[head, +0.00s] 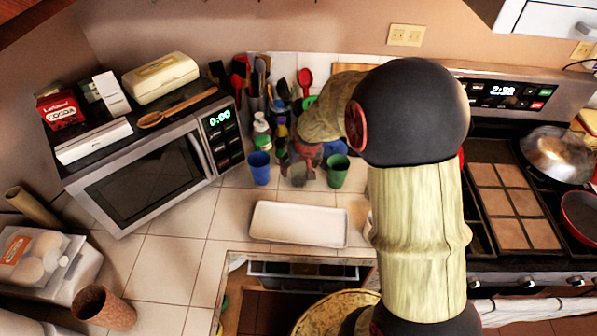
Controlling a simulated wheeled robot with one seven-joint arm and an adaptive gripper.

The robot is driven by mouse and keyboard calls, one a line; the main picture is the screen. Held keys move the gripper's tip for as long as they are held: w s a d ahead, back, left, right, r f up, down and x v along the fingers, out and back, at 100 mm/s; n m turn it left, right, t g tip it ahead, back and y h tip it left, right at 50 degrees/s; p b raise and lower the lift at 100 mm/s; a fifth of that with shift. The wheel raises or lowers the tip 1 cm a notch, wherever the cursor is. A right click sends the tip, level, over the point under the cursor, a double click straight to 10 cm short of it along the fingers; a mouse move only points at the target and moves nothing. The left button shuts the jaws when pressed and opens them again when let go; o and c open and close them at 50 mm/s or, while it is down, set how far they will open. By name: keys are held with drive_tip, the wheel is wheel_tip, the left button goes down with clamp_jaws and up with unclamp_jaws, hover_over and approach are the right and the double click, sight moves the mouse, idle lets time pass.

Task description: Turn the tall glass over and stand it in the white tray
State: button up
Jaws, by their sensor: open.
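The white tray (298,224) lies empty on the tiled counter, a little left of my arm. A clear, greyish glass (298,177) appears to stand behind the tray, between a blue cup (259,168) and a green cup (338,171). My gripper (299,169) points down at the glass from above, its fingers open around or just in front of the upper part. Whether the fingers touch the glass, and which way up it stands, I cannot tell; my gripper hides its top.
Bottles and a utensil holder (255,105) crowd behind my gripper. A microwave (150,165) stands left and a stove (510,200) right. A brown cup (104,306) is at the lower left. An open drawer (305,271) is below the tray. Counter left of the tray is clear.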

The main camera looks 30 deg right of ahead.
drive_tip(key=x, duration=0.4)
drive_tip(key=shift+a+f+b, duration=0.1)
drive_tip(key=shift+b, duration=0.3)
drive_tip(key=shift+c, duration=1.1)
drive_tip(key=c, duration=1.2)
drive_tip(key=shift+c, duration=0.5)
